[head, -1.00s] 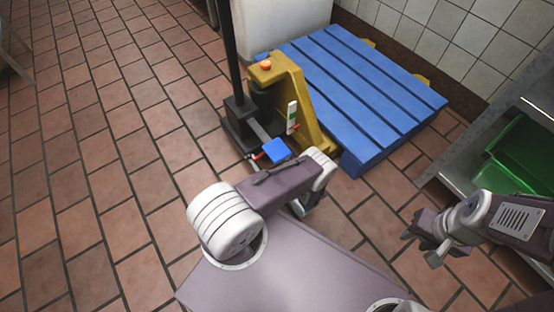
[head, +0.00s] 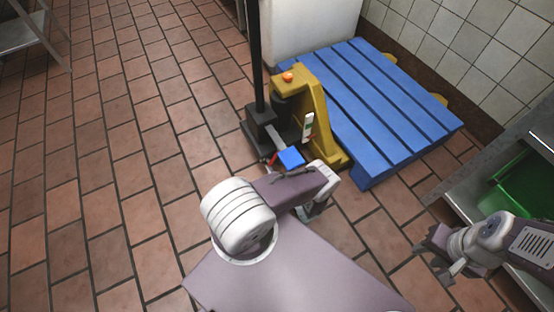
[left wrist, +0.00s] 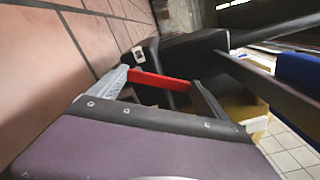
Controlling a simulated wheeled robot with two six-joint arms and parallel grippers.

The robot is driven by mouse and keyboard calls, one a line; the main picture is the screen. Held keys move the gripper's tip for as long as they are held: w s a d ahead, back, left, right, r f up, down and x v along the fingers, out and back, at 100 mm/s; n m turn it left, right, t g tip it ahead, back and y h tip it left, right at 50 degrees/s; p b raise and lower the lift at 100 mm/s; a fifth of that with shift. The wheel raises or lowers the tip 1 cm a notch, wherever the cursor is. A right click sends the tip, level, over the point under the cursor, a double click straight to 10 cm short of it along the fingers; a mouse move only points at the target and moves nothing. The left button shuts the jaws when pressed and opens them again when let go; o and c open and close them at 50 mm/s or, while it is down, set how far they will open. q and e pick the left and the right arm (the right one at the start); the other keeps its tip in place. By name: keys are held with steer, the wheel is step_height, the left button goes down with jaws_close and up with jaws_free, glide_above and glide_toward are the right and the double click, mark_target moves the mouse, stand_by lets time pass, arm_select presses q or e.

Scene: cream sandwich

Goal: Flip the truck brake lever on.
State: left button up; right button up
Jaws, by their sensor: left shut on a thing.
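A yellow and black pallet truck (head: 325,135) stands in the middle of the head view, with a black upright handle (head: 254,55) and a blue pedal (head: 291,157) low on its near side. The red brake lever (head: 272,159) shows beside the blue pedal. In the left wrist view the red lever (left wrist: 158,82) spans the space between the fingers of my left gripper (left wrist: 158,79), which is shut on it. In the head view my left arm hides those fingertips. My right gripper (head: 434,262) is open and empty at the right, away from the truck.
A blue pallet (head: 385,100) lies on the truck's forks near the tiled wall. A metal shelf with a green bin (head: 525,190) stands at the right, close to my right arm. A metal table (head: 22,36) is at the far left. The tiled floor on the left is clear.

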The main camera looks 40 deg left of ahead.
arm_select(q)
steer(key=shift+n, duration=0.3)
arm_select(e)
steer(key=shift+r, duration=0.1)
arm_select(q)
steer(key=o, duration=1.9)
steer(key=shift+a, duration=0.1)
